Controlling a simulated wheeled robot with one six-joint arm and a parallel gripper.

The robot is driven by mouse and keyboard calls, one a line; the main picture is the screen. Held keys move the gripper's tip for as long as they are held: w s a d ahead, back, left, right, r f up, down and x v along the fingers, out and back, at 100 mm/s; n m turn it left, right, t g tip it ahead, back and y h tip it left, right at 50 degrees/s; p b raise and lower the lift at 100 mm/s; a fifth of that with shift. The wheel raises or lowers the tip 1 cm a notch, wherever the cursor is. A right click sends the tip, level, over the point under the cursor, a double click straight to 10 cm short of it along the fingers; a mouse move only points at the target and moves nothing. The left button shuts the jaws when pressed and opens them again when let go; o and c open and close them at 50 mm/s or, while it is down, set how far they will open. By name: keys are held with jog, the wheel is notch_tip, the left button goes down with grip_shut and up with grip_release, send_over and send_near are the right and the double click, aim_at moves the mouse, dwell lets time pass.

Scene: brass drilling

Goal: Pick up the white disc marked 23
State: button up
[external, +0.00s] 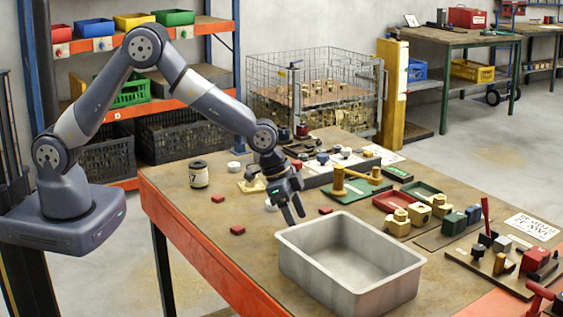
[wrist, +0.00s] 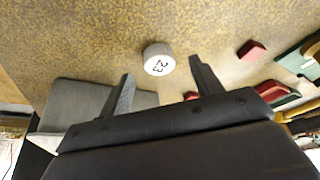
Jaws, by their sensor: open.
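The white disc marked 23 (wrist: 159,60) lies on the brown worktop in the wrist view, its number facing up. It appears between and just beyond my fingertips. In the external view a small white disc (external: 271,205) shows beside my gripper, partly hidden by it; its marking is too small to read. My gripper (external: 294,218) points down over the table with its fingers apart and nothing between them. Both fingers of my gripper (wrist: 161,70) also show in the wrist view, apart from the disc.
A grey metal bin (external: 350,262) stands just right of my gripper. Small red blocks (external: 237,230) lie nearby. A round can (external: 198,174) stands to the left. A green tray with brass parts (external: 356,190) is at the right. The table's front left is mostly clear.

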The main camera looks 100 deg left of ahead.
jog(key=shift+x, duration=1.25)
jog(key=c, duration=1.1)
